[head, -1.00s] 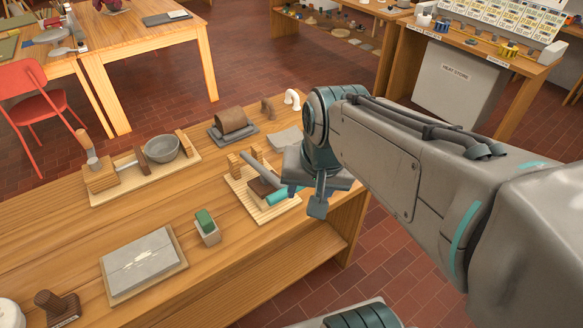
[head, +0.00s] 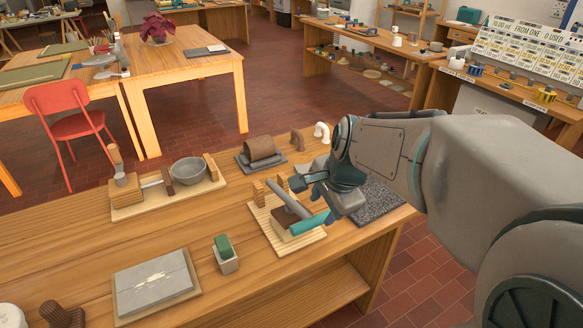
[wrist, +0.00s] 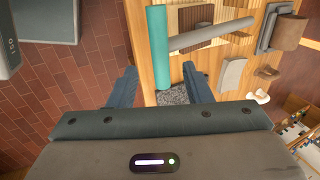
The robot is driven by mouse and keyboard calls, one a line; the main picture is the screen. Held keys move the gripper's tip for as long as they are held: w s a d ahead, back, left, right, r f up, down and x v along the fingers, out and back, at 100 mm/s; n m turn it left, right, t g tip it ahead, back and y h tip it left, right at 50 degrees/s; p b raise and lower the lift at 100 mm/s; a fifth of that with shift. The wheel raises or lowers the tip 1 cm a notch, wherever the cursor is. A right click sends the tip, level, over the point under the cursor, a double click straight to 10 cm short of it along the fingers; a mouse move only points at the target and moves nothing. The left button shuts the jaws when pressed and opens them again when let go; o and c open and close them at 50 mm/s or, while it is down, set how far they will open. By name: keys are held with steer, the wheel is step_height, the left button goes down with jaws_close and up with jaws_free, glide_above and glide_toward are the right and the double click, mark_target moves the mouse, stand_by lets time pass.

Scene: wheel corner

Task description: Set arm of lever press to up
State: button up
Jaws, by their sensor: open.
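The lever press (head: 262,232) stands on a pale slatted board near the table's right end. Its grey arm (head: 287,198) slopes from the wooden posts down to a teal handle (head: 309,223), low beside a brown block. The handle (wrist: 158,40) and grey arm (wrist: 212,35) also show in the wrist view. My gripper (head: 330,203) is just right of the handle in the head view. In the wrist view my gripper (wrist: 163,82) is open, with the handle's near end appearing between its fingers. I cannot tell whether they touch; the far finger is partly hidden in the head view.
A board with a grey bowl (head: 188,170) is at left. A grey slab (head: 153,273) and a green-topped block (head: 224,250) lie in front. A brown roll (head: 260,150) and a white arch (head: 321,131) stand behind. A dark speckled mat (head: 375,202) is beside my gripper.

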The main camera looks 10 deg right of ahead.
mark_target(316, 219)
steer(key=x, duration=0.6)
steer(key=shift+w+f, duration=0.1)
steer(key=shift+c, duration=0.4)
jaws_close()
